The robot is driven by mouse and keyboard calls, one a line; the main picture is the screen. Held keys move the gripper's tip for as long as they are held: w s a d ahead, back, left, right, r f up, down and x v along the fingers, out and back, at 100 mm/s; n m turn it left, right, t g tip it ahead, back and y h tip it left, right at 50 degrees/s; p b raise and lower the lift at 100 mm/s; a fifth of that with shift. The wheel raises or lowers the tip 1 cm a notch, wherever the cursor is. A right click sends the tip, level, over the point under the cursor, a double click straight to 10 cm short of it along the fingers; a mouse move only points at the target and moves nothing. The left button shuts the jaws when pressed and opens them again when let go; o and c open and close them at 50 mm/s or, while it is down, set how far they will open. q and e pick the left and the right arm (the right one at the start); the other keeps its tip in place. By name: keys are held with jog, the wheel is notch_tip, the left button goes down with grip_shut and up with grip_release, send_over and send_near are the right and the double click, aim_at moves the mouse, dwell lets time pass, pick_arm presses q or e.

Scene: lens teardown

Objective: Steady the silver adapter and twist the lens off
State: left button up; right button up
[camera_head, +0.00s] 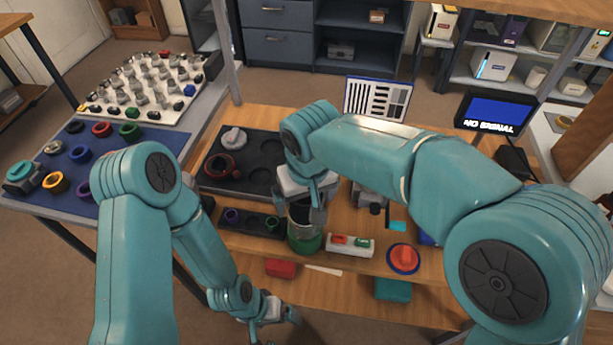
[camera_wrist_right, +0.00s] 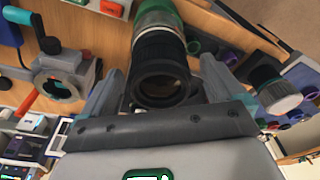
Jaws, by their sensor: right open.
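The black lens (camera_head: 301,211) stands upright on the silver adapter (camera_head: 304,231), which sits in a green base (camera_head: 305,244) near the bench's front edge. My right gripper (camera_head: 310,199) is over the lens from above. In the right wrist view, the lens (camera_wrist_right: 160,68) points its open end toward the camera, with the silver adapter (camera_wrist_right: 158,18) behind it. The right gripper's fingers (camera_wrist_right: 160,90) are spread on either side of the lens, with visible gaps. My left gripper (camera_head: 279,312) is low, in front of the bench, away from the lens. Its finger opening is unclear.
A dark tray (camera_head: 207,184) with round recesses lies left of the lens. A dark strip with coloured rings (camera_head: 250,222) stands close left. A monitor (camera_head: 494,112) stands behind.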

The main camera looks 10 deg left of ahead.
notch_tip(320, 180, up, 15)
jog(key=s+d, duration=0.1)
jog(key=s, duration=0.1)
jog(key=shift+p, duration=0.45)
jog(key=shift+d+f, duration=0.1)
